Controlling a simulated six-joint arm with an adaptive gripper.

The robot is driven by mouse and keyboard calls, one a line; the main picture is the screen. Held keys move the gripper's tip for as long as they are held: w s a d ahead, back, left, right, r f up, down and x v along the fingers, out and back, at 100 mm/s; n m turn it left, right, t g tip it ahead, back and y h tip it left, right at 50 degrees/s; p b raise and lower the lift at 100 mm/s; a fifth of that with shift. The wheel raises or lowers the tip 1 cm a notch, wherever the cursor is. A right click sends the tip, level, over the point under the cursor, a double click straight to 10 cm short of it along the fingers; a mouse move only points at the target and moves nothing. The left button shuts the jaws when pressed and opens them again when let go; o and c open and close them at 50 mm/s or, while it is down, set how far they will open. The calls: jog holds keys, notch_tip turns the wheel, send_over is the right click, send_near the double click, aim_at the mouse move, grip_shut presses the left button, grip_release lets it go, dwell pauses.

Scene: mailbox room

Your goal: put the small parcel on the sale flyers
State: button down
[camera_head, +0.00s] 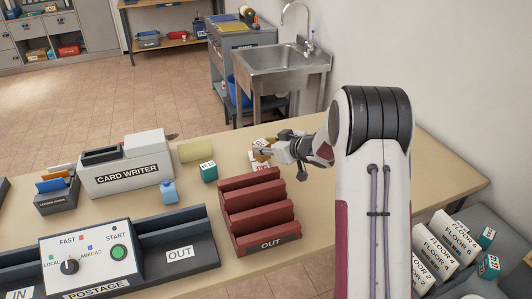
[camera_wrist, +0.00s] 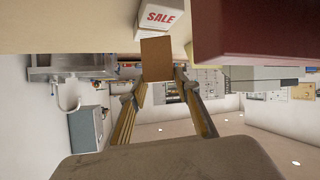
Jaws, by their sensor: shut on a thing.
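My gripper (camera_head: 272,149) is over the far part of the table, behind the dark red rack. It is shut on the small parcel (camera_head: 262,143), a tan-brown box. In the wrist view the parcel (camera_wrist: 157,60) sits between the two fingertips of my gripper (camera_wrist: 158,75). The sale flyers (camera_head: 257,163), a white stack, lie on the table just below the parcel in the head view, partly covered. The wrist view shows their red SALE print (camera_wrist: 160,18) right by the parcel. I cannot tell whether the parcel touches them.
The dark red OUT rack (camera_head: 258,212) stands close in front of the flyers. A teal box (camera_head: 209,172), a yellow-green roll (camera_head: 196,150), a blue bottle (camera_head: 169,192) and the card writer (camera_head: 125,165) stand to the left.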

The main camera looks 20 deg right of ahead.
jog(key=shift+f, duration=1.5)
jog(key=shift+f, duration=0.1)
jog(key=c, duration=1.5)
grip_release()
jog(key=shift+o, duration=0.2)
jog(key=shift+s+d+r, duration=0.15)
jog(key=shift+s+r, duration=0.2)
jog(key=shift+s, duration=0.05)
jog(key=v, duration=1.1)
